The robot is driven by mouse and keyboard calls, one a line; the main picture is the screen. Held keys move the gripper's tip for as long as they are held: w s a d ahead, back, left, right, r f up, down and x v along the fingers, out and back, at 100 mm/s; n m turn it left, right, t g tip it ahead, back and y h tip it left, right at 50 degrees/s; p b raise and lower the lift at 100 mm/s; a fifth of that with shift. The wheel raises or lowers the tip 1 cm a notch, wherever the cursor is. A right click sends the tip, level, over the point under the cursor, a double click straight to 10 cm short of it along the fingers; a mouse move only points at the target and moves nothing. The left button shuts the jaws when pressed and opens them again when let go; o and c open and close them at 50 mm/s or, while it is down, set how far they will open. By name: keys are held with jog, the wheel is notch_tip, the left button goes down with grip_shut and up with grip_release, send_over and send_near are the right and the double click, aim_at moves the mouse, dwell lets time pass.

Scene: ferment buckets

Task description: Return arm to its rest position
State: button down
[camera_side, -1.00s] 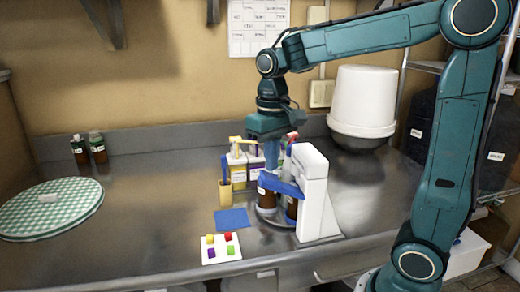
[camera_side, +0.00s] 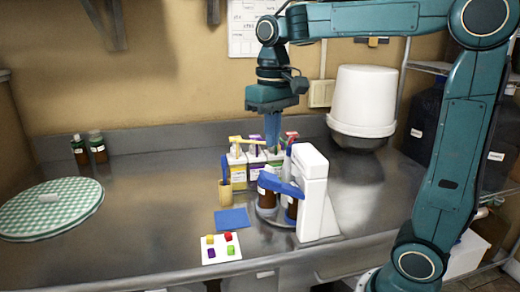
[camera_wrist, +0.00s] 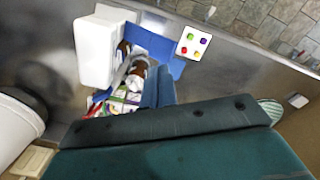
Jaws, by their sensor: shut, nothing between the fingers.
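My gripper (camera_side: 272,137) hangs pointing down over the back of the grouped cartons and bottles, its blue fingers shut with nothing between them. In the wrist view the gripper (camera_wrist: 152,88) also shows its fingers together. Below and in front of it stand a white dispenser (camera_side: 315,190) with a blue arm, brown bottles (camera_side: 267,193) at its foot, and several cartons (camera_side: 238,168) with coloured tops. The lower fingertips overlap the carton tops in the side view, and I cannot tell the exact gap.
A white card with several coloured blocks (camera_side: 221,248) and a blue mat (camera_side: 232,219) lie in front. A white bucket (camera_side: 362,98) stands at the back right. A green checked round cloth (camera_side: 50,208) and two small bottles (camera_side: 97,147) are at left. The counter's left middle is clear.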

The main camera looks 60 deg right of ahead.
jog(key=s+a+f+n+t, duration=0.1)
jog(key=s+f+t, duration=0.1)
jog(key=s, duration=0.5)
jog(key=s+a+f+n+t, duration=0.2)
jog(key=s+f+t, duration=0.1)
jog(key=s, duration=0.4)
jog(key=shift+a+f+t, duration=0.2)
jog(key=shift+f+t, duration=0.05)
jog(key=shift+t, duration=0.05)
